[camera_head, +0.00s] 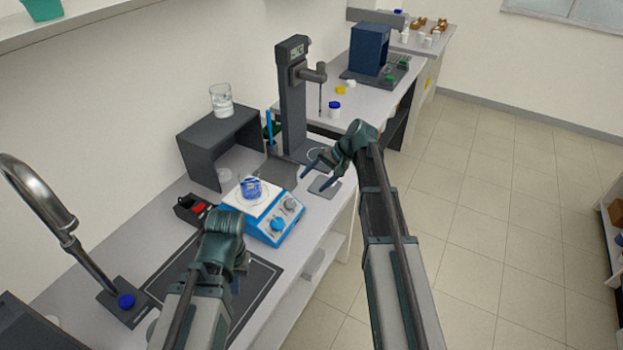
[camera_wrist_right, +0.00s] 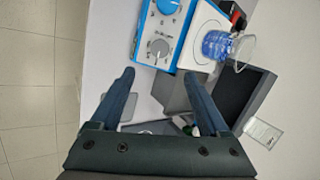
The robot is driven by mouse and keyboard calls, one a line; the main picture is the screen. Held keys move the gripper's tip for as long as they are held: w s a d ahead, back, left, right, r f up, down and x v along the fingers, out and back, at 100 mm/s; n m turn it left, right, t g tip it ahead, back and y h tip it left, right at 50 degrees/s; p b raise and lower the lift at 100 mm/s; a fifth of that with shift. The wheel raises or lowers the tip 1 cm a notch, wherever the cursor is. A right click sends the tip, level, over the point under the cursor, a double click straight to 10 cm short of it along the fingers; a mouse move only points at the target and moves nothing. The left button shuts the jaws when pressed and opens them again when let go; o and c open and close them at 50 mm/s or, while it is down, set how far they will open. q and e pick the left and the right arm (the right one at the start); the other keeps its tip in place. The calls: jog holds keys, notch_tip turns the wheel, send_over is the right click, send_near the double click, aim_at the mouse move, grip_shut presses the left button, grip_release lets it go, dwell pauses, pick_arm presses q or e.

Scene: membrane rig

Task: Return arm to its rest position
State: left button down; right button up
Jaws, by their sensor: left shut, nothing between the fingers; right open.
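My right arm reaches in from the lower right in the head view. Its gripper (camera_head: 306,172) is open and empty, above the bench just right of the blue-and-white hotplate stirrer (camera_head: 264,228). In the right wrist view both fingers (camera_wrist_right: 160,74) are spread, with nothing held between them. A beaker of blue liquid (camera_head: 252,188) stands on the stirrer's plate; it also shows in the right wrist view (camera_wrist_right: 216,46). My left gripper (camera_head: 224,228) is shut and empty, low over the bench in front of the stirrer; its fingertips are mostly hidden.
A tall grey stand (camera_head: 292,105) rises behind my right gripper. A dark shelf (camera_head: 212,135) carries a glass beaker (camera_head: 221,101). A tap (camera_head: 58,225) stands at left. A rear table holds a dark blue device (camera_head: 369,50).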

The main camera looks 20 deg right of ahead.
dwell(0.5)
pick_arm(q)
notch_tip(320, 180, down, 7)
jog(key=b, duration=0.7)
pick_arm(e)
jog(key=s+a+f+n+g+h, duration=0.1)
jog(key=s+a+f+n+h, duration=0.1)
jog(key=s+a, duration=0.3)
jog(key=s+a+f+n+g+h, duration=0.1)
jog(key=s+a+f+n+h, duration=0.2)
jog(key=s, duration=1)
jog(key=s+a+f+n+g+h, duration=0.1)
jog(key=s+a+f+n, duration=0.3)
jog(key=s+a, duration=0.4)
jog(key=shift+s+a+f+n+h, duration=0.2)
jog(key=shift+s+f+n+h, duration=0.3)
jog(key=shift+f+h, duration=0.3)
